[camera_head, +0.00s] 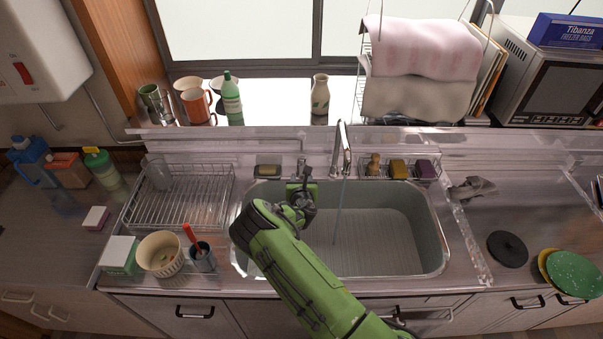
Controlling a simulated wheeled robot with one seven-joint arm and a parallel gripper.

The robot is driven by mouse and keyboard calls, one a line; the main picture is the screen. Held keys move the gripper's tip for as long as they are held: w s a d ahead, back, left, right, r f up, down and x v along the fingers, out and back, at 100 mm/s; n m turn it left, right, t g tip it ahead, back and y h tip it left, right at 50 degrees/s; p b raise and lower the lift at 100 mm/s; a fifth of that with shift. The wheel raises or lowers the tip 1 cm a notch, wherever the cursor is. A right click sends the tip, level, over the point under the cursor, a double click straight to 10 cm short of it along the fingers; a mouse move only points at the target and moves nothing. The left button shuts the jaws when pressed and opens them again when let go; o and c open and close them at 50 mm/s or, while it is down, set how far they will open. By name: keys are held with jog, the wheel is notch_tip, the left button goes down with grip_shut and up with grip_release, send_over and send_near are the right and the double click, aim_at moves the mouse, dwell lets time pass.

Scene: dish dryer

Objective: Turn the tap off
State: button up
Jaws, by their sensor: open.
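The tap's metal spout (342,150) rises behind the sink and bends over the basin. A thin stream of water (338,215) falls from it into the sink (390,225). A small metal fitting (301,162), which looks like the tap's handle, stands at the sink's back edge, left of the spout. My gripper (306,174) is at the end of my green arm, over the back left of the sink, just in front of this fitting. It is open. I cannot tell whether its fingers touch the fitting, and my gripper hides part of that area.
A wire dish rack (180,196) stands left of the sink, with a bowl (160,253) and a utensil cup (202,258) in front. A soap dish (268,171) and a sponge caddy (400,170) flank the tap. A green bottle (231,98) stands on the sill.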

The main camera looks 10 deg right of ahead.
aim_at(302, 176)
jog(key=x, duration=0.5)
jog(key=shift+f+b, duration=0.1)
jog(key=shift+b, duration=0.2)
jog(key=shift+c, duration=0.3)
grip_shut()
